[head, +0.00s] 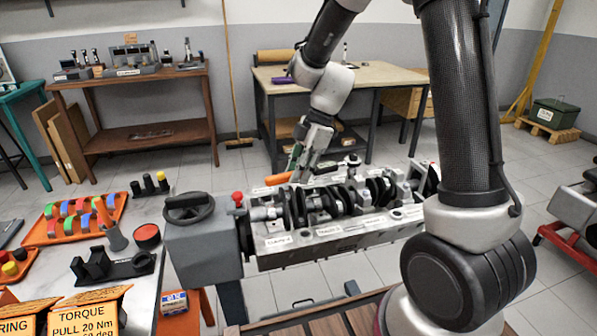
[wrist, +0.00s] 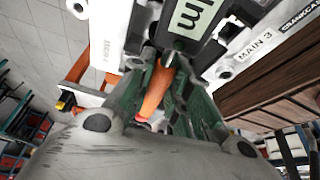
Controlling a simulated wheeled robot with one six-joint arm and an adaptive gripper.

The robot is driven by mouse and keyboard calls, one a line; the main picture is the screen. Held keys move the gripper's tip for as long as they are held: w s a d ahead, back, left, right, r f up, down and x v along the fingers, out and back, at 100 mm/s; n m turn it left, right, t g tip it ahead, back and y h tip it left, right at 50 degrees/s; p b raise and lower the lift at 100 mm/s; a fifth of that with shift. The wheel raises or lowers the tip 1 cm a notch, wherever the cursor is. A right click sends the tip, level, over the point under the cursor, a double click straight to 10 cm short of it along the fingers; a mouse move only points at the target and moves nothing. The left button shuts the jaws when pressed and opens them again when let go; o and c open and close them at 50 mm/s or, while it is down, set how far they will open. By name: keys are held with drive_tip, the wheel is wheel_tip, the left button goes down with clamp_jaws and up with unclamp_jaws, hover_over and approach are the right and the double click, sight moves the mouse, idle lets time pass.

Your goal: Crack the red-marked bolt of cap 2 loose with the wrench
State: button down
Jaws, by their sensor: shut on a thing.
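My gripper (head: 297,163) is behind the crankcase (head: 340,228) in the head view, pointing down. It is shut on an orange handle (head: 279,179), which I take to be the wrench's. In the wrist view the orange handle (wrist: 156,92) lies between the green-sided fingers of my gripper (wrist: 158,82). A dark part with a pale label (wrist: 190,18) lies just beyond the handle. The wrench's working end is not clear. I cannot make out cap 2 or its red-marked bolt; the crankshaft (head: 325,200) and my gripper crowd that area.
A grey stand with a handwheel (head: 188,207) and a red knob (head: 238,197) adjoin the crankcase's left end. A MAIN 3 label (wrist: 255,47) shows in the wrist view. Orange trays (head: 75,222) of parts lie at left. Tables (head: 350,77) stand behind on open floor.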

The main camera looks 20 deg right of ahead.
drive_tip(key=shift+s, duration=0.1)
drive_tip(key=shift+s+d+n, duration=0.15)
drive_tip(key=shift+s+n, duration=0.45)
drive_tip(key=shift+s, duration=0.05)
drive_tip(key=shift+s+d+n+g, duration=0.15)
drive_tip(key=shift+s+n+g, duration=0.15)
drive_tip(key=shift+s, duration=0.2)
drive_tip(key=shift+w, duration=0.2)
idle(0.5)
drive_tip(key=shift+r, duration=1.3)
idle(2.8)
